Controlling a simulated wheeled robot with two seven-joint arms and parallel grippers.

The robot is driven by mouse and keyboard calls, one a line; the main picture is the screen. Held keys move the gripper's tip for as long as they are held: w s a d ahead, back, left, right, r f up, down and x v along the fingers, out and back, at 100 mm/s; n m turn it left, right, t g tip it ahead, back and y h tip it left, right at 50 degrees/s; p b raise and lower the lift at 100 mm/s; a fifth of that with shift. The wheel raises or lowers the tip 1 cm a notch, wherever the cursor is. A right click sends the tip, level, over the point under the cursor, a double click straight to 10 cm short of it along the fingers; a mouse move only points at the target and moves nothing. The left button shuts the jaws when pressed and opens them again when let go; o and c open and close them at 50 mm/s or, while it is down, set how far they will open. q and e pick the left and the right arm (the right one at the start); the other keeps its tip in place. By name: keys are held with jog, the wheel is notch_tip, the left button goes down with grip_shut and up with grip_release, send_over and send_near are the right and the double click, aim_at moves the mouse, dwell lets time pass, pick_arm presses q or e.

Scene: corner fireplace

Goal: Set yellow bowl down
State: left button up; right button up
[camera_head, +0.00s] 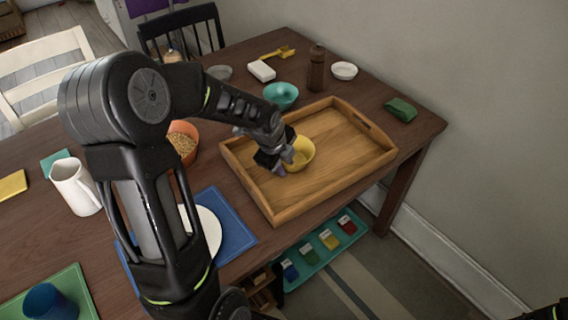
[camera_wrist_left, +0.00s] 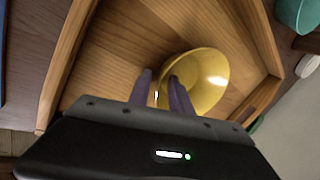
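The yellow bowl (camera_head: 303,150) is at the middle of the wooden tray (camera_head: 338,187), over its floor. I cannot tell for certain whether its base touches the tray. My left gripper (camera_head: 284,163) reaches down at the bowl's near left side and covers part of it. In the left wrist view the bowl (camera_wrist_left: 208,82) lies to the right, with its rim between the two fingers (camera_wrist_left: 162,82), one inside and one outside. The fingers are close together on the rim.
An orange bowl (camera_head: 183,140) stands left of the tray and a teal bowl (camera_head: 281,94) behind it. A brown bottle (camera_head: 317,68) and green cloth (camera_head: 400,109) are farther back. The right part of the tray floor is bare.

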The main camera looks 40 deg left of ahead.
pick_arm(q)
jog(key=v, duration=1.2)
jog(key=shift+r+p, duration=0.15)
jog(key=shift+p, duration=0.2)
jog(key=shift+s, duration=0.1)
